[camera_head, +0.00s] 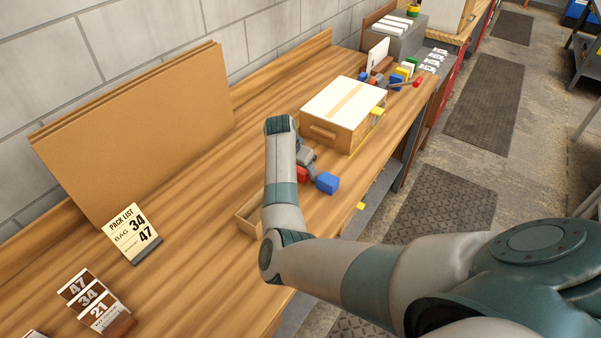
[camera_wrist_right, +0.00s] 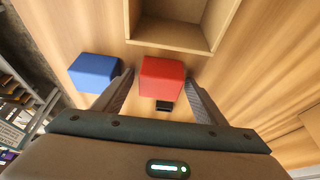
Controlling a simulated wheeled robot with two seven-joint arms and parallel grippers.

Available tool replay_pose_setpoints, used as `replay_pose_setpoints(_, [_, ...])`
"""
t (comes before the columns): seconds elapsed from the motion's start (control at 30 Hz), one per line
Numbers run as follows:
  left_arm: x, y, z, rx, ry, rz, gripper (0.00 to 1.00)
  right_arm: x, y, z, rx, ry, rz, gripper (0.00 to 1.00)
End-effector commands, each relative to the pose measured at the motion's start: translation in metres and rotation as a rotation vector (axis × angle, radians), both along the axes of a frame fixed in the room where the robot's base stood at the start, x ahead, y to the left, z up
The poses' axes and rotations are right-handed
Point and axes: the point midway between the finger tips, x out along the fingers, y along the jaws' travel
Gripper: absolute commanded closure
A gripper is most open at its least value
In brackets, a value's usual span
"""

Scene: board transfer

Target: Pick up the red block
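The red block (camera_wrist_right: 162,77) sits on the wooden table in the right wrist view, between the two fingers of my right gripper (camera_wrist_right: 160,92). The fingers stand apart on either side of it, with a visible gap at least on the right. In the head view the red block (camera_head: 302,175) is mostly hidden behind my right gripper (camera_head: 308,168) and wrist. A blue block (camera_head: 327,183) lies close by on the table; it also shows left of the fingers in the wrist view (camera_wrist_right: 94,72). My left gripper is not in view.
An open wooden tray (camera_head: 247,213) lies close to the red block, partly behind my right arm. A wooden box (camera_head: 341,112) stands farther back. A pack list card (camera_head: 131,234) and number cards (camera_head: 95,302) stand at the left. Table between them is clear.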

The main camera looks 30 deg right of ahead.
Motion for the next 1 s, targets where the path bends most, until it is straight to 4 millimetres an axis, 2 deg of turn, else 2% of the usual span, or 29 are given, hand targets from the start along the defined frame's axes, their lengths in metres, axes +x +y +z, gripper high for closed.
replay_pose_setpoints(0.03, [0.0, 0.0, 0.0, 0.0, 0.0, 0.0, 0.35, 0.0, 0.0, 0.0, 0.0, 0.0, 0.0, 0.48])
replay_pose_setpoints(0.17, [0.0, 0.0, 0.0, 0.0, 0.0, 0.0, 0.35, 0.0, 0.0, 0.0, 0.0, 0.0, 0.0, 0.78])
replay_pose_setpoints(0.63, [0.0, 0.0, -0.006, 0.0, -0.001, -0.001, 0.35, 0.001, 0.0, 0.007, -0.001, -0.002, 0.001, 0.78])
replay_pose_setpoints(0.87, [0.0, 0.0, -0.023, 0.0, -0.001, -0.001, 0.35, 0.002, -0.001, 0.036, -0.002, -0.006, -0.002, 0.78])
replay_pose_setpoints(1.0, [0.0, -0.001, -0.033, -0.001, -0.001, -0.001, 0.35, -0.01, -0.023, 0.051, -0.002, -0.005, -0.005, 0.78])
